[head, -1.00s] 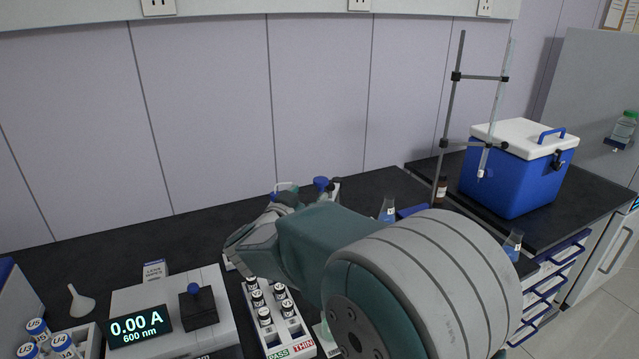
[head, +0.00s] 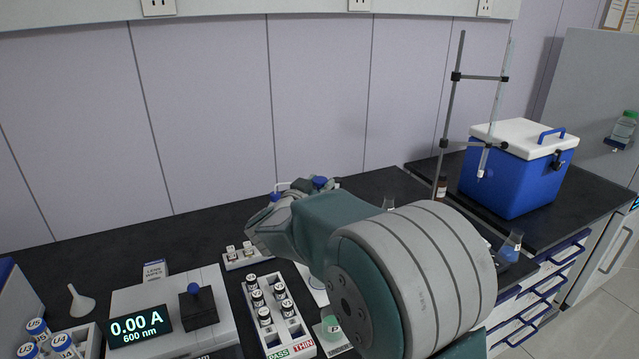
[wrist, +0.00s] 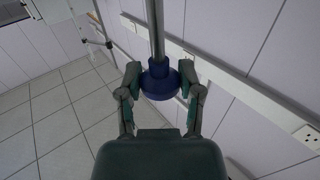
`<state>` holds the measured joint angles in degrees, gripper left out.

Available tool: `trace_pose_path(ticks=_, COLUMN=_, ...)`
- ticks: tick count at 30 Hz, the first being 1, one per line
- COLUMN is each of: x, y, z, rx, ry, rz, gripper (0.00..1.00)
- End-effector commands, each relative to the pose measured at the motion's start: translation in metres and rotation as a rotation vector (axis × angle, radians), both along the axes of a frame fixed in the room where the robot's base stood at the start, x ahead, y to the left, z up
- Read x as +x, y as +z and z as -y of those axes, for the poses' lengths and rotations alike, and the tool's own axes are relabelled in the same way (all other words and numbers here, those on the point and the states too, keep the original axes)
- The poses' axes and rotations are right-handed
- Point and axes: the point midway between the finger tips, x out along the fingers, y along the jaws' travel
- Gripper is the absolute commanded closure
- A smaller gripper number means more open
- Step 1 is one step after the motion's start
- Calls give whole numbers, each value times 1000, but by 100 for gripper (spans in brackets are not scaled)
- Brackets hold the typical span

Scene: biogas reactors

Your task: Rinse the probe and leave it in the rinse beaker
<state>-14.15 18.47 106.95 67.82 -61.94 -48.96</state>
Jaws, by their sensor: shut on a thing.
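In the wrist view, my gripper (wrist: 160,82) is shut on the blue collar of the probe (wrist: 159,85). A thin grey rod (wrist: 155,25) runs from the collar out of the top of the picture. I cannot make out a rinse beaker for certain.
A rack of capped vials (head: 310,343) and a photometer reading 0.00 A (head: 140,325) stand at the front left. A small white vial holder (head: 235,262) sits behind. A clamp stand (head: 450,110) and blue cooler (head: 512,180) are at right.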

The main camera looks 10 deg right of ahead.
Motion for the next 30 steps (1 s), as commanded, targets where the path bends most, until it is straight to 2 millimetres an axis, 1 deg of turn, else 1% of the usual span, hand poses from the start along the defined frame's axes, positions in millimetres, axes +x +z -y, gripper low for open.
trace_pose_path(ticks=2, x=0, y=-2, z=0, rx=-1, ry=0, rz=-1, gripper=100)
trace_pose_path(ticks=4, x=1, y=-10, z=1, rx=-1, ry=0, rz=-3, gripper=100)
trace_pose_path(ticks=9, x=1, y=-50, z=1, rx=-3, ry=-1, rz=-8, gripper=100)
trace_pose_path(ticks=12, x=1, y=-69, z=1, rx=-2, ry=-2, rz=-6, gripper=100)
trace_pose_path(ticks=14, x=1, y=-76, z=1, rx=-2, ry=-1, rz=-5, gripper=100)
trace_pose_path(ticks=18, x=0, y=-83, z=2, rx=0, ry=-1, rz=0, gripper=100)
trace_pose_path(ticks=25, x=0, y=-85, z=2, rx=2, ry=-1, rz=-5, gripper=100)
trace_pose_path(ticks=26, x=0, y=-85, z=2, rx=1, ry=-1, rz=-6, gripper=44)
trace_pose_path(ticks=27, x=0, y=-85, z=2, rx=1, ry=-1, rz=-6, gripper=26)
trace_pose_path(ticks=28, x=0, y=-85, z=2, rx=1, ry=-1, rz=-6, gripper=17)
trace_pose_path(ticks=30, x=0, y=-84, z=1, rx=0, ry=-1, rz=-4, gripper=17)
